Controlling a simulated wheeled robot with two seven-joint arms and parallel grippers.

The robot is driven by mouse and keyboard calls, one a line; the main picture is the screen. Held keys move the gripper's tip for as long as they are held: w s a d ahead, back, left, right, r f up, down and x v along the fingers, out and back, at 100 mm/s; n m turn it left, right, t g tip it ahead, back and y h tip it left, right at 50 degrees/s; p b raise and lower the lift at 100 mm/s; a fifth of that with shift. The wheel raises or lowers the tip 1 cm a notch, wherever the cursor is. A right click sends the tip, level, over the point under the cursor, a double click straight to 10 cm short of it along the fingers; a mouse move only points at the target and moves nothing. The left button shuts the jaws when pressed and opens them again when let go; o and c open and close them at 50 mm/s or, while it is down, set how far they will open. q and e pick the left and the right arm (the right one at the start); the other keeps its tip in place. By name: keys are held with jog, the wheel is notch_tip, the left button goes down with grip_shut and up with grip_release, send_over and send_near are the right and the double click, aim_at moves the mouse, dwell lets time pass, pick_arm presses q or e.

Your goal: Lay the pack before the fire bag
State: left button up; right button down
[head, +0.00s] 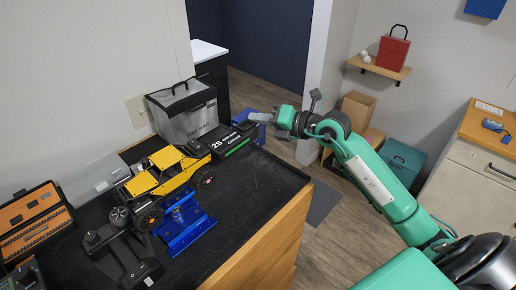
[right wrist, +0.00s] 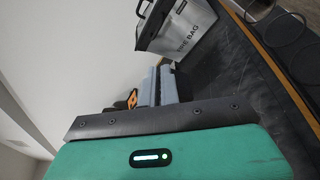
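The black pack (head: 222,146), with white "2S" lettering and a green stripe, lies on the dark bench top near its far end. It is just in front and to the right of the silver-grey fire bag (head: 187,118), which has a black lid and handle and stands against the wall. The fire bag also shows at the top of the right wrist view (right wrist: 182,35). My left gripper is out of view.
A black transmitter (head: 125,250), an orange-and-black case (head: 35,220) and a grey box (head: 92,180) fill the left. The bench's right front (head: 250,195) is clear.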

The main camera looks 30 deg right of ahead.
notch_tip(320, 180, down, 10)
jog(key=shift+f+p, duration=0.15)
jog(key=shift+p, duration=0.3)
jog(key=shift+d+f, duration=0.1)
jog(key=shift+f, duration=0.15)
jog(key=c, duration=1.6)
grip_release()
jog(key=shift+c, duration=0.2)
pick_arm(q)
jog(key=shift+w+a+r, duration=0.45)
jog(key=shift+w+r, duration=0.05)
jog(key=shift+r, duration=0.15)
pick_arm(e)
jog(key=shift+s, duration=0.15)
